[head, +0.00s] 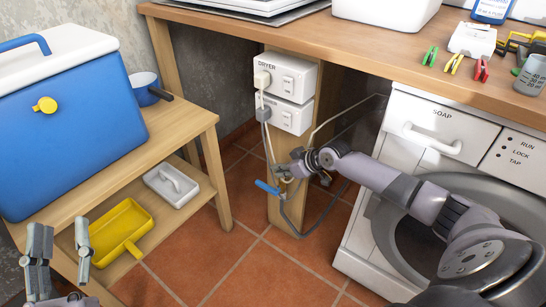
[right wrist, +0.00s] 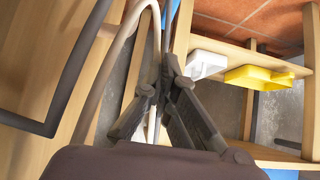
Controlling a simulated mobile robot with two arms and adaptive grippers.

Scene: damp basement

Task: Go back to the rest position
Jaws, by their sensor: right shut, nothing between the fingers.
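My right gripper (head: 288,170) is at the end of the right arm, which reaches in from the lower right in the head view. It is in front of the wooden post, below the socket boxes, close to a hose and a cable. In the right wrist view its fingers (right wrist: 168,82) are together with nothing between them. A pale hose (right wrist: 112,60) passes close beside and behind the fingers; I cannot tell if they touch it. My left gripper (head: 60,248) is at the lower left of the head view, fingers apart and empty, in front of the wooden shelf.
Socket boxes (head: 285,78) with plugs sit on the post, with a blue-handled valve (head: 267,187) below. A washing machine (head: 400,170) stands right, under the workbench (head: 360,45). At left a blue cooler (head: 70,120) stands above a yellow dustpan (head: 120,230). Tiled floor (head: 225,265) is clear between.

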